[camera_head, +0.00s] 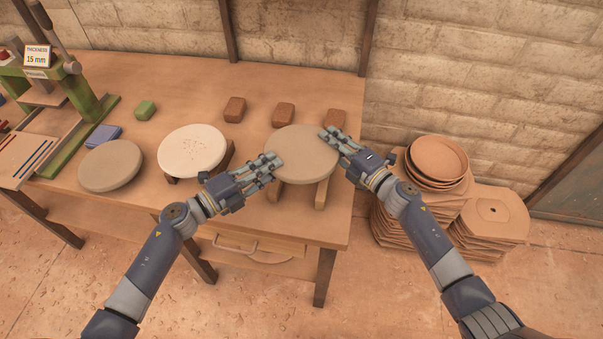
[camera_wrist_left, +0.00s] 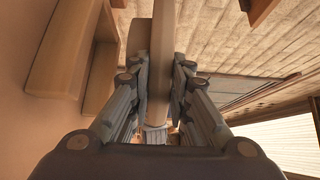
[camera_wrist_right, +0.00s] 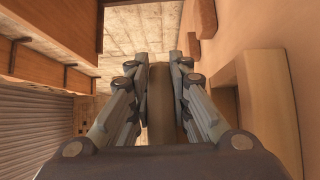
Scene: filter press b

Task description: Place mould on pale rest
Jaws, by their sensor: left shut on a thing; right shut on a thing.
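The mould, a round grey-brown disc (camera_head: 300,152), is level above the right end of the table. My left gripper (camera_head: 270,168) is shut on its left edge, and my right gripper (camera_head: 330,137) is shut on its right edge. The mould shows edge-on between the fingers in the left wrist view (camera_wrist_left: 160,60) and the right wrist view (camera_wrist_right: 159,115). The pale rest (camera_head: 321,194), of light wooden bars, is beneath the mould and mostly hidden by it. Whether the mould touches the rest cannot be told.
A white disc (camera_head: 192,150) sits on a darker rest (camera_head: 228,157); a grey disc (camera_head: 110,166) lies further left. Several brown blocks (camera_head: 284,114) line the back. A green press (camera_head: 75,135) stands at far left.

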